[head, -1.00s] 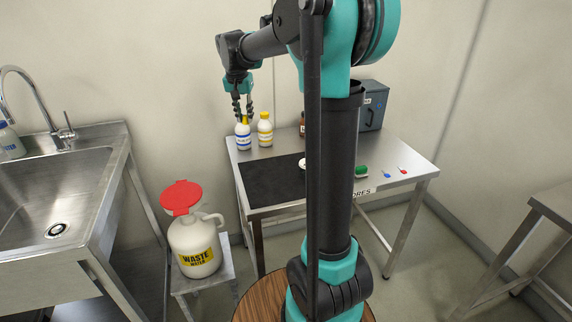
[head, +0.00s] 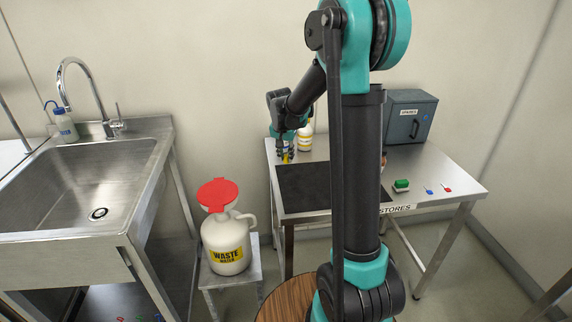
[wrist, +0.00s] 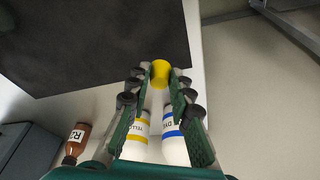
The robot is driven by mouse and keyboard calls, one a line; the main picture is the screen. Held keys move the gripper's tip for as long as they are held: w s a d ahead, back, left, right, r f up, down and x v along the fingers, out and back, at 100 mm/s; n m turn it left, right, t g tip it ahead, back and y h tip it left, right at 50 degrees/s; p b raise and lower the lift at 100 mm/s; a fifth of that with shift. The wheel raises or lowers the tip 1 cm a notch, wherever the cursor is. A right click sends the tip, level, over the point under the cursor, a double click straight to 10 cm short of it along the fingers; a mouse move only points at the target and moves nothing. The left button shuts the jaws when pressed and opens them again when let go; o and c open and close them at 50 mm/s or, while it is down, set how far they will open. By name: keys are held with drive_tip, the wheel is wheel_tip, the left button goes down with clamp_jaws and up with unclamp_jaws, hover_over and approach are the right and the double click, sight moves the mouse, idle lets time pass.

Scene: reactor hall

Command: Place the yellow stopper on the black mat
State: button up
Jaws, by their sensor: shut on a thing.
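The yellow stopper (wrist: 160,73) is between my gripper's fingertips (wrist: 160,78) in the wrist view, and my gripper is shut on it. In the head view my gripper (head: 287,152) hangs over the table's back left, near the rear edge of the black mat (head: 303,190). The stopper shows there only as a small yellow patch. The mat (wrist: 85,38) fills the upper left of the wrist view, and its surface looks bare where visible. I cannot tell how high the stopper is.
A yellow-labelled bottle (wrist: 134,135) and a blue-labelled bottle (wrist: 174,138) stand together behind the mat. A brown bottle (wrist: 76,140), a green block (head: 401,185) and a grey cabinet (head: 408,116) are on the table. A waste jug (head: 227,242) stands left of the table.

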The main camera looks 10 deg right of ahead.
sight(286, 161)
drive_tip(key=shift+f, duration=1.95)
drive_tip(key=o, duration=0.8)
drive_tip(key=v, duration=1.2)
drive_tip(key=s+d+f+n, duration=0.1)
drive_tip(key=s+f, duration=0.1)
drive_tip(key=s, duration=0.3)
drive_tip(key=s+d+f+n, duration=0.1)
drive_tip(key=s+d+f, duration=0.1)
drive_tip(key=s, duration=0.3)
drive_tip(key=s+d+f, duration=0.1)
drive_tip(key=s+f, duration=0.1)
drive_tip(key=s, duration=0.3)
drive_tip(key=shift+s+d+n+t+y, duration=0.1)
drive_tip(key=shift+d+n+t+y, duration=0.2)
drive_tip(key=shift+d+n+t, duration=0.1)
drive_tip(key=s+f+n, duration=0.1)
drive_tip(key=s+f, duration=0.2)
drive_tip(key=s, duration=0.3)
drive_tip(key=s+d+f+n, duration=0.1)
drive_tip(key=s+f, duration=0.3)
drive_tip(key=s, duration=0.2)
drive_tip(key=shift+s+d+n+t+y, duration=0.15)
drive_tip(key=shift+s+n+t+y, duration=0.15)
drive_tip(key=shift+s+n, duration=0.1)
